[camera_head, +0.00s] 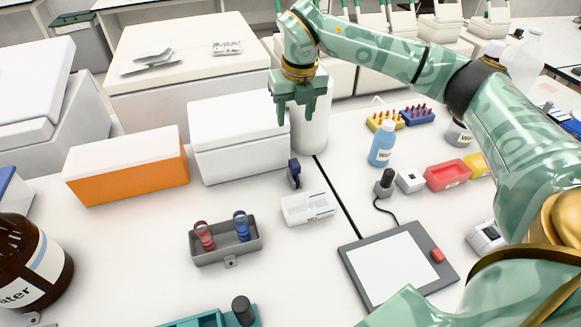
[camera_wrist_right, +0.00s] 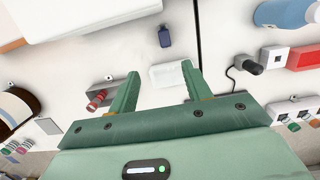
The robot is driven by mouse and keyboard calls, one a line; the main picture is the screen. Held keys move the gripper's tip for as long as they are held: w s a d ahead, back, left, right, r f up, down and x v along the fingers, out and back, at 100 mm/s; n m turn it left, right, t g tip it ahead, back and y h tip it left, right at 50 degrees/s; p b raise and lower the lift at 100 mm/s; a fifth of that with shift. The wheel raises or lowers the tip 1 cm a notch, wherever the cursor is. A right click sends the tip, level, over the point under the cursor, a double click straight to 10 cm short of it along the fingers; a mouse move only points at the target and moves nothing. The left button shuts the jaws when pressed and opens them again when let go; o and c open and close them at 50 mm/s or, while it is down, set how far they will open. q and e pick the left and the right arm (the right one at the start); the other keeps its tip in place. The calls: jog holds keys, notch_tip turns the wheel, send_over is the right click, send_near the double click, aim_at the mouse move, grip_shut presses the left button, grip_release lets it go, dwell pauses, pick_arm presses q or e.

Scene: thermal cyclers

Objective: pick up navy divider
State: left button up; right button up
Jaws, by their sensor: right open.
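The navy divider (camera_head: 294,174) is a small dark blue piece standing on the white table, just behind a small white tray and in front of the white box. In the right wrist view the navy divider (camera_wrist_right: 164,37) shows beyond the fingertips, roughly between their lines. My right gripper (camera_head: 295,116) is open and empty, pointing down above the table and higher in the picture than the divider. In the right wrist view its two green fingers (camera_wrist_right: 160,70) are spread apart. My left gripper is not in view.
A white tray (camera_head: 308,208) sits close in front of the divider. A grey rack (camera_head: 226,250) holds a red and a blue piece. A white box (camera_head: 238,150) and a white cylinder (camera_head: 312,138) stand behind. A grey-framed pad (camera_head: 352,262) lies at front right.

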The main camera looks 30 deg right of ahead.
jog(key=f, duration=0.1)
jog(key=b, duration=0.4)
send_near(295, 162)
jog(key=f, duration=0.3)
jog(key=w+f, duration=0.1)
jog(key=f, duration=0.1)
jog(key=shift+a+f, duration=0.1)
jog(key=shift+a, duration=0.3)
jog(key=f, duration=0.2)
jog(key=d+f+b, duration=0.1)
jog(key=f, duration=0.2)
jog(key=shift+w+f, duration=0.15)
jog(key=shift+w, duration=0.1)
jog(key=shift+c, duration=0.9)
jog(key=c, duration=0.6)
